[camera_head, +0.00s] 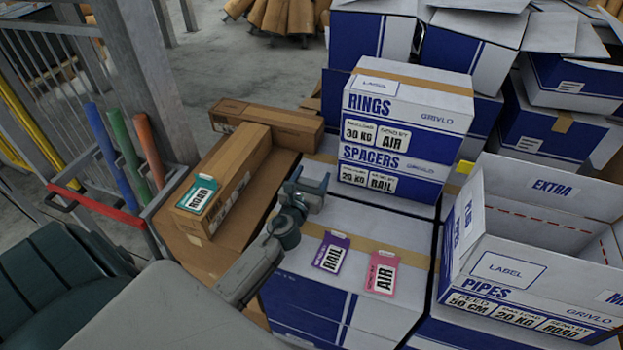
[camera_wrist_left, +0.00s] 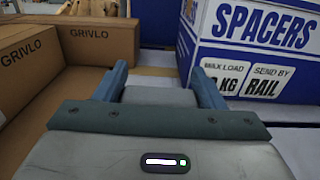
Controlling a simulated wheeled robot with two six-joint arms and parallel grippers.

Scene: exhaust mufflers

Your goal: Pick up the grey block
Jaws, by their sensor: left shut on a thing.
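The grey block (camera_wrist_left: 160,96) shows in the left wrist view as a plain grey shape between the two blue-grey fingers. My left gripper (camera_head: 309,188) is shut on it, with a finger against each side. It also fills the lower part of the left wrist view (camera_wrist_left: 160,92). In the head view the gripper is over the white and blue box, just left of the spacers box, and its fingers largely hide the block. I cannot tell whether the block touches the surface below. My right gripper is in neither view.
The rings box (camera_head: 408,105) stands on the spacers box (camera_head: 392,172), close right of the gripper. A purple RAIL card (camera_head: 331,254) and a pink AIR card (camera_head: 382,273) lie in front. Brown cartons (camera_head: 225,180) lie left. An open pipes box (camera_head: 530,265) stands right.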

